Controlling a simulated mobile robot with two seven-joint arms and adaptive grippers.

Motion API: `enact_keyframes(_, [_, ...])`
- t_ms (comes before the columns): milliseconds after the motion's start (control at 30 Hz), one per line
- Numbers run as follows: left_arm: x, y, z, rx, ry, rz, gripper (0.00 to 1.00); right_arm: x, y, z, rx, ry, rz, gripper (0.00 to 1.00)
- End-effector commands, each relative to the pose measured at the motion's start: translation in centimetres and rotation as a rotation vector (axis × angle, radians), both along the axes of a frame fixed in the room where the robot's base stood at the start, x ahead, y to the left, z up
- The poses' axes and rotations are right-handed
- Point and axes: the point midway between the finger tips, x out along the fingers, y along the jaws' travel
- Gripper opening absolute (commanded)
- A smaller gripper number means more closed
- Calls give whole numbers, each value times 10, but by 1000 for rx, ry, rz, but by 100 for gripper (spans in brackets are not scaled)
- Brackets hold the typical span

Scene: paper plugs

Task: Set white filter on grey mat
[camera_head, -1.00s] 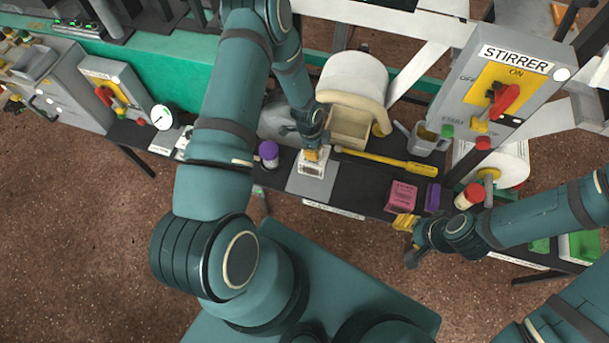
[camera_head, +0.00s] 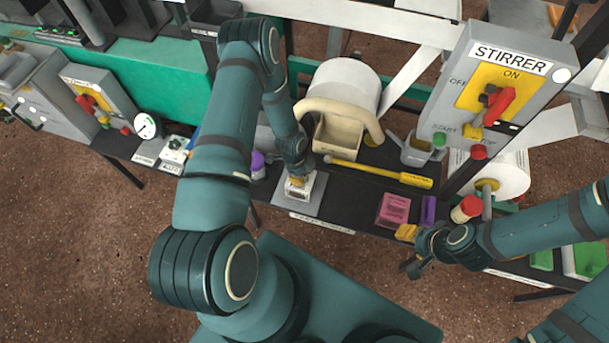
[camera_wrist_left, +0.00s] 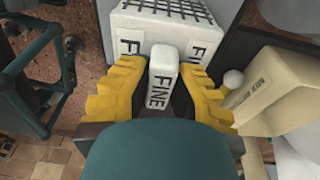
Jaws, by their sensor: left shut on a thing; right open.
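The white filter (camera_head: 299,192) is a white block with a dark mesh top and an upright handle, marked FINE. It is at the grey mat (camera_head: 313,207), within its outline; I cannot tell whether it touches the mat. My left gripper (camera_head: 297,179) is above it. In the left wrist view its yellow fingers (camera_wrist_left: 160,88) are shut on the handle of the filter (camera_wrist_left: 165,30). The arm partly hides the filter in the head view. My right gripper (camera_head: 408,248) is open and empty at the bench's front edge, near a pink pack.
A cream box with a curved handle (camera_head: 340,138) stands behind the mat. A yellow-handled tool (camera_head: 385,173) lies right of it. A purple-capped bottle (camera_head: 258,165) stands left. The pink pack (camera_head: 394,208), a purple block (camera_head: 428,210) and a red-capped jar (camera_head: 466,208) are at right.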

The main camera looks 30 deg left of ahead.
Motion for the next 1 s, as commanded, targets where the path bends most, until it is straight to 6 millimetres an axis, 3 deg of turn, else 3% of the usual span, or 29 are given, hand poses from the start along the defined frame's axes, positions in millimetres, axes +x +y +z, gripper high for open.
enact_keyframes(300, [0, 0, -1, 0, 0, 1, 0, -1, 1, 2, 1, 0, 1, 47])
enact_keyframes(333, [0, 0, -1, 0, 0, 1, 28, -1, 0, 2, 1, 0, 1, 47])
enact_keyframes(367, [0, 0, -1, 0, -1, 1, 39, -1, 0, 2, 1, 0, 1, 47])
enact_keyframes(400, [0, 0, -1, 0, -1, 1, 41, -1, 0, 2, 1, 0, 1, 47])
enact_keyframes(767, [1, 1, 4, 0, -1, 0, 41, -1, 0, 2, 1, 0, 1, 47])
enact_keyframes(1000, [0, 7, 44, 2, -3, 0, 41, -3, 1, 14, 2, 5, 2, 47])
